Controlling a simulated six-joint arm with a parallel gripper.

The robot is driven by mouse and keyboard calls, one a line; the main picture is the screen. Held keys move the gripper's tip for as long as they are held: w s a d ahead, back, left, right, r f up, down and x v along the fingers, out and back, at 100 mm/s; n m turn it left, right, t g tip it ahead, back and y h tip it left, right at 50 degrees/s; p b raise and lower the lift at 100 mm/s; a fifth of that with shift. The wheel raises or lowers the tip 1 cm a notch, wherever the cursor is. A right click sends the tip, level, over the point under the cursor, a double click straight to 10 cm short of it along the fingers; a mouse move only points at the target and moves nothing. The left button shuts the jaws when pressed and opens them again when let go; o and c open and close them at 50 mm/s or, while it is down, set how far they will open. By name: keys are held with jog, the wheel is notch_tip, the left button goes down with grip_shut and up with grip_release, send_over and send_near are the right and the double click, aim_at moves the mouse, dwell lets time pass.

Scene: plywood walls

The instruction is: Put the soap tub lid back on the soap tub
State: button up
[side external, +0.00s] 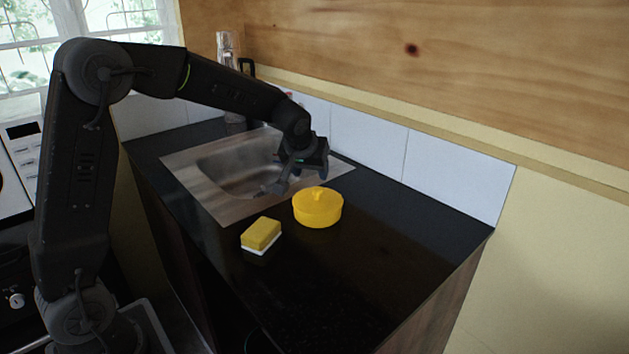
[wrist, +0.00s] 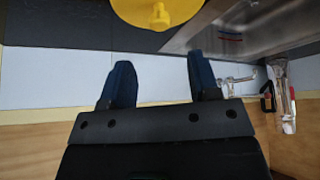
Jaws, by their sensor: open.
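The yellow round soap tub (side external: 318,213) stands upright on the dark counter, right of the sink. The yellow lid (side external: 318,193) with a small knob sits on top of the tub and appears level; I cannot tell whether it is fully seated. In the wrist view the lid (wrist: 158,10) shows at the top edge, partly cut off, its knob pointing toward the camera. My gripper (side external: 291,188) is over the right side of the sink, just left of and behind the tub. In the wrist view my gripper (wrist: 160,82) is open with nothing between its fingers, apart from the lid.
A yellow and white sponge (side external: 261,235) lies on the counter left and in front of the tub. White tiles (side external: 435,170) edge the wall side. The counter's right front is clear.

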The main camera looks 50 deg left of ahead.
jog(key=s+d+r+m, duration=0.1)
jog(key=s+d+r, duration=0.15)
jog(key=s, duration=0.25)
jog(key=s+d+r+m+h, duration=0.1)
jog(key=s+d+r, duration=0.15)
jog(key=s, duration=0.25)
jog(key=s+d+r+m, duration=0.1)
jog(key=s+d+r, duration=0.15)
jog(key=s, duration=0.25)
jog(key=s+d+f+m+h, duration=0.1)
jog(key=s+d, duration=0.1)
jog(key=s, duration=0.5)
jog(key=s+d+m+h, duration=0.1)
jog(key=s+d+m, duration=0.1)
jog(key=s, duration=0.5)
jog(key=shift+f+m, duration=0.3)
jog(key=shift+f, duration=0.1)
jog(key=shift+s, duration=0.1)
